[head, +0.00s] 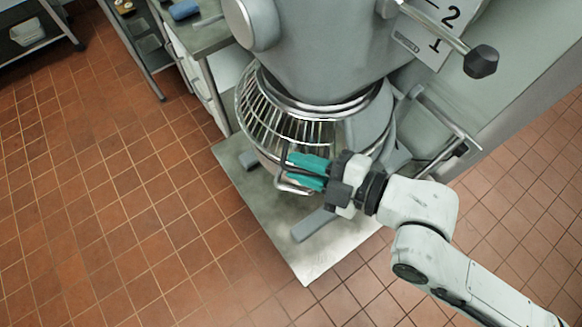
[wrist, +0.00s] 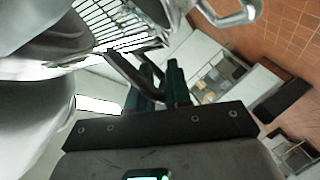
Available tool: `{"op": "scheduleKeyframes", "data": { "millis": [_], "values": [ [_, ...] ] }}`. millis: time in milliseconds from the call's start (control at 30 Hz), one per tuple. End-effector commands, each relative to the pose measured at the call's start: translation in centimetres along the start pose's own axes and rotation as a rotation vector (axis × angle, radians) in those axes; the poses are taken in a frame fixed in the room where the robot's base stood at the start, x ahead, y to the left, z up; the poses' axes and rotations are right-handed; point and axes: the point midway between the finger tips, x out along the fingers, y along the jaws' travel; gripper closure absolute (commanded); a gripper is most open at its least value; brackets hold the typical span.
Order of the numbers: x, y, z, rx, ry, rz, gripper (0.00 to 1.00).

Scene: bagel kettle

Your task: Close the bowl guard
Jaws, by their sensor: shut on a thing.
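The bowl guard (head: 272,122) is a curved wire cage under the big grey mixer's head, showing on the mixer's left and front side. Its bars also show in the wrist view (wrist: 113,24). My gripper (head: 293,171), with teal fingers, is in front of the mixer. It is shut on a bar of the guard. In the wrist view a dark bar (wrist: 128,72) runs up from the fingers (wrist: 158,82) toward the cage. The fingers hide part of the bar, and the far side of the guard is hidden by the mixer.
The mixer (head: 325,50) stands on a grey base plate (head: 320,262). A lever with a black knob (head: 481,62) sticks out at upper right. A steel table (head: 205,35) and shelves stand at upper left. Open tiled floor (head: 110,210) lies left and in front.

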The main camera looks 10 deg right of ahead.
Motion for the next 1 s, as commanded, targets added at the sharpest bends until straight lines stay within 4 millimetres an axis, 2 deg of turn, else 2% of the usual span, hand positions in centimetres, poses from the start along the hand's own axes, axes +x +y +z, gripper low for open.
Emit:
{"op": "scheduleKeyframes", "data": {
  "millis": [33, 767, 800, 1000],
  "values": [
    [-0.1, -0.99, 0.82, 0.004, 0.001, -0.029, 1.0],
    [-0.89, -0.62, 1.28, 0.002, 0.038, -0.052, 1.0],
    [-0.9, -0.62, 1.28, 0.002, 0.038, -0.052, 0.8],
    [-0.92, -0.43, 1.31, -0.001, 0.037, -0.047, 0.63]
  ]
}}
